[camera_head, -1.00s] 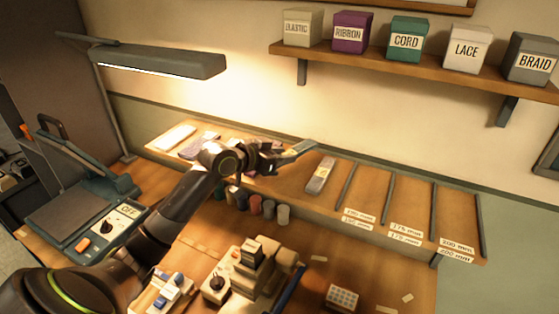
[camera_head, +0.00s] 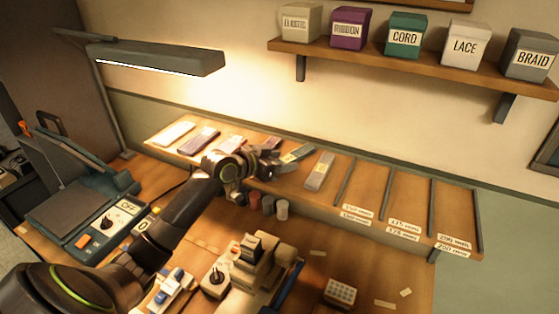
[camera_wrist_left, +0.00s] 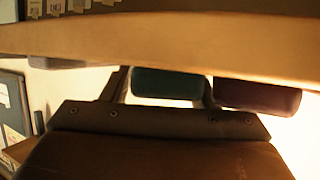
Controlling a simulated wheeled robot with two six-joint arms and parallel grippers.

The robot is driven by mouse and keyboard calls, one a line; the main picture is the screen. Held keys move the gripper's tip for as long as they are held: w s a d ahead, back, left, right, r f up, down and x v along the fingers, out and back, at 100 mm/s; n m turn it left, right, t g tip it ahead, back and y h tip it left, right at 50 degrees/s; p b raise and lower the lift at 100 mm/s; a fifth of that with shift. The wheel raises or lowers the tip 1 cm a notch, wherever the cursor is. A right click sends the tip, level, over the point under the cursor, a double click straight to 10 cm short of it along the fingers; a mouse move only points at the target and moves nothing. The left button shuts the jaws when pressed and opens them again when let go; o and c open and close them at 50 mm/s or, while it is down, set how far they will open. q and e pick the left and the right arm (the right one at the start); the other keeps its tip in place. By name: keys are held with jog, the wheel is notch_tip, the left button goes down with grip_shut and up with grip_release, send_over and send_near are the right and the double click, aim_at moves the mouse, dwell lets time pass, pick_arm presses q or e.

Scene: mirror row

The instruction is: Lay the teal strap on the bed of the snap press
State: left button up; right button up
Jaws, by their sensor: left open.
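A grey-teal strap (camera_head: 297,153) with a pale yellow label lies on the sloped wooden rack at the back, the one most like the teal strap. My left gripper (camera_head: 272,170) is open just in front of it, its fingers close to the strap's near side. I cannot tell whether they touch. A beige machine with a black head (camera_head: 252,250), apparently the snap press, stands on the bench in front. Its bed is hard to make out. The left wrist view shows a wooden edge and dark rounded blocks, but no clear strap. My right gripper is not in view.
The rack holds other straps, including a white one (camera_head: 174,133) and a grey one (camera_head: 320,171); its right slots are empty. Small spools (camera_head: 282,209) stand below it. A blue-grey flat press (camera_head: 75,205) is at left. A lamp (camera_head: 158,61) overhangs the rack.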

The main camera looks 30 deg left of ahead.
pick_arm(q)
jog(key=shift+r, duration=0.2)
jog(key=shift+s+a, duration=0.1)
jog(key=shift+s, duration=0.05)
jog(key=b+v, duration=0.1)
jog(key=v, duration=0.8)
jog(key=shift+b+v, duration=0.3)
jog(key=shift+v, duration=0.95)
jog(key=shift+o, duration=0.5)
jog(key=shift+r+b, duration=0.2)
jog(key=shift+b, duration=0.15)
notch_tip(320, 180, up, 8)
jog(key=g+y+b, duration=0.1)
jog(key=g+b, duration=0.3)
jog(key=b, duration=0.2)
jog(key=p+x, duration=0.1)
jog(key=x, duration=0.3)
jog(key=p+x, duration=0.1)
jog(key=x, duration=0.7)
jog(key=shift+s+a+f+p, duration=0.1)
jog(key=shift+a+f+p, duration=0.2)
jog(key=shift+p, duration=0.1)
jog(key=shift+w+d+f+p, duration=0.25)
jog(key=shift+w+f+p, duration=0.1)
jog(key=shift+w+p, duration=0.05)
jog(key=p+x, duration=0.1)
jog(key=x, duration=0.3)
jog(key=shift+a+f, duration=0.1)
jog(key=shift+f, duration=0.05)
jog(key=shift+s, duration=0.1)
